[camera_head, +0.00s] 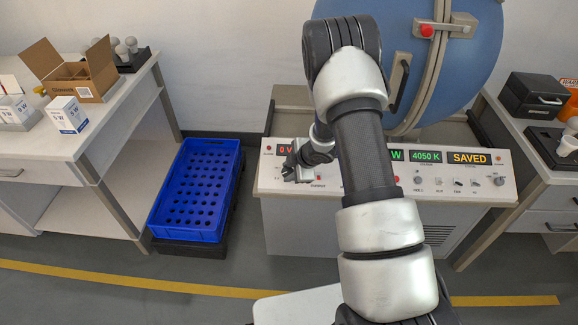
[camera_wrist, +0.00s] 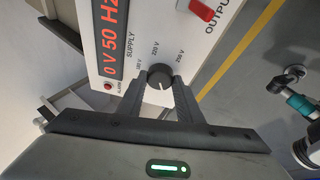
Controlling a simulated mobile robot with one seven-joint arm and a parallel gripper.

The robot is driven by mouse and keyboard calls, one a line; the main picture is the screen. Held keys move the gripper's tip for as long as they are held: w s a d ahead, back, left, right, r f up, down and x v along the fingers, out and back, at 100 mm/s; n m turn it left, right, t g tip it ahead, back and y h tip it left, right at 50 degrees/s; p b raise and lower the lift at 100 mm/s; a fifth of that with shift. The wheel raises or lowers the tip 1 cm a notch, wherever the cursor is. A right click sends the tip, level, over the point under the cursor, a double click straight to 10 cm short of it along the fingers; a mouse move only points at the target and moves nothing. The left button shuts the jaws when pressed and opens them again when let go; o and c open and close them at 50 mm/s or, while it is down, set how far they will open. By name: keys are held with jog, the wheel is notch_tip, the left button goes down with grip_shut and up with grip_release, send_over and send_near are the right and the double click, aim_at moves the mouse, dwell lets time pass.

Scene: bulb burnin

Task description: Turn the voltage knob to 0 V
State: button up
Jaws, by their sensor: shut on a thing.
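The voltage knob (camera_wrist: 160,78) is a round dark knob with a pale pointer line, on the white panel under the SUPPLY label in the wrist view. Printed voltage marks stand around it. My gripper (camera_wrist: 161,88) is shut on the knob, one finger on each side. The red supply display (camera_wrist: 110,40) beside it reads 0 V 50 Hz. In the head view my gripper (camera_head: 290,172) is at the left end of the console's front panel (camera_head: 262,180), and the knob is hidden behind it. The exact mark under the pointer is hard to tell.
A red OUTPUT switch (camera_wrist: 203,10) is close to the knob. More displays, one reading SAVED (camera_head: 468,157), and small switches line the panel. A blue round chamber (camera_head: 465,75) stands behind. A blue crate (camera_head: 190,232) is on the floor at left, between the left bench (camera_head: 62,150) and console.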

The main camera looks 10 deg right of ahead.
dwell(0.4)
jog(key=o, duration=1)
jog(key=shift+o, duration=0.2)
jog(key=p+v, duration=0.4)
jog(key=v, duration=1.3)
jog(key=shift+s+d+r, duration=0.1)
jog(key=shift+r, duration=0.05)
